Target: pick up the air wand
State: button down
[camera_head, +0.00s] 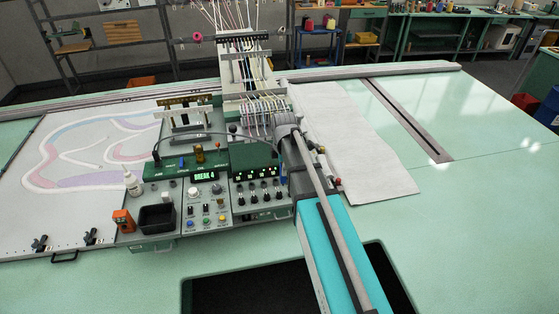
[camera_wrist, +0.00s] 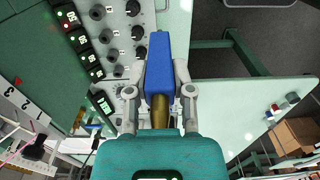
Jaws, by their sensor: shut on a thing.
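The air wand (camera_wrist: 159,62), a blue block-like body with a brass-coloured stem (camera_wrist: 160,112), shows in the middle of the wrist view. My gripper (camera_wrist: 161,80) has its two grey fingers on either side of the blue body, shut on it. The brass stem points back toward my teal gripper body. In the head view my arm reaches from the lower right to the console, and neither the wand nor the fingertips can be made out there.
The control console (camera_head: 205,213) with knobs, green displays and a "BREAK 4" screen lies close by. A white cloth (camera_head: 350,145) lies right of my arm; the tabletop (camera_head: 470,200) beyond is clear.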

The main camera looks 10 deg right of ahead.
jog(key=shift+s+r, duration=0.35)
jog(key=shift+s, duration=0.4)
jog(key=c, duration=1)
grip_release()
jog(key=shift+c, duration=0.2)
grip_shut()
jog(key=shift+f, duration=0.1)
